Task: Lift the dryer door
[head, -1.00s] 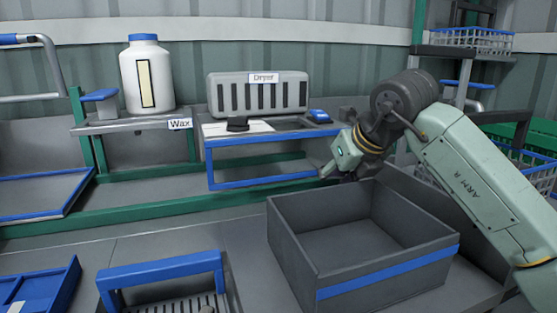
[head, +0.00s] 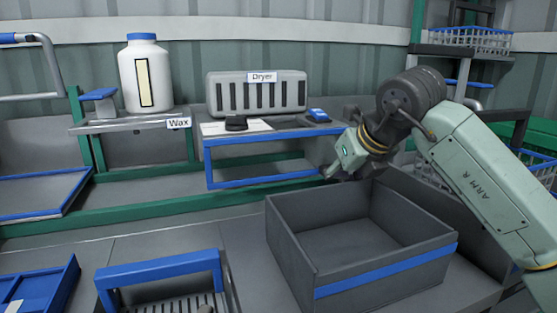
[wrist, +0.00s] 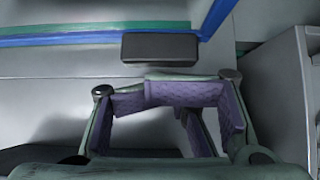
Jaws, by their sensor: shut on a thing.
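The dryer (head: 258,95) is a grey slotted hood with a "Dryer" label, at the back centre in the head view. Below it is a blue-framed open front (head: 262,181), which I take to be the door. My gripper (head: 335,172) is at the frame's right end. In the wrist view, my gripper (wrist: 183,90) shows purple-padded fingers bent close together, just below a dark block (wrist: 160,47) beside a blue edge. This block looks like the door handle.
An open grey crate (head: 385,270) with a blue stripe stands just below my gripper. A white wax bottle (head: 146,75) stands on a shelf to the left. Blue trays (head: 40,290) lie at the front left. Wire baskets (head: 465,40) stand at the right.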

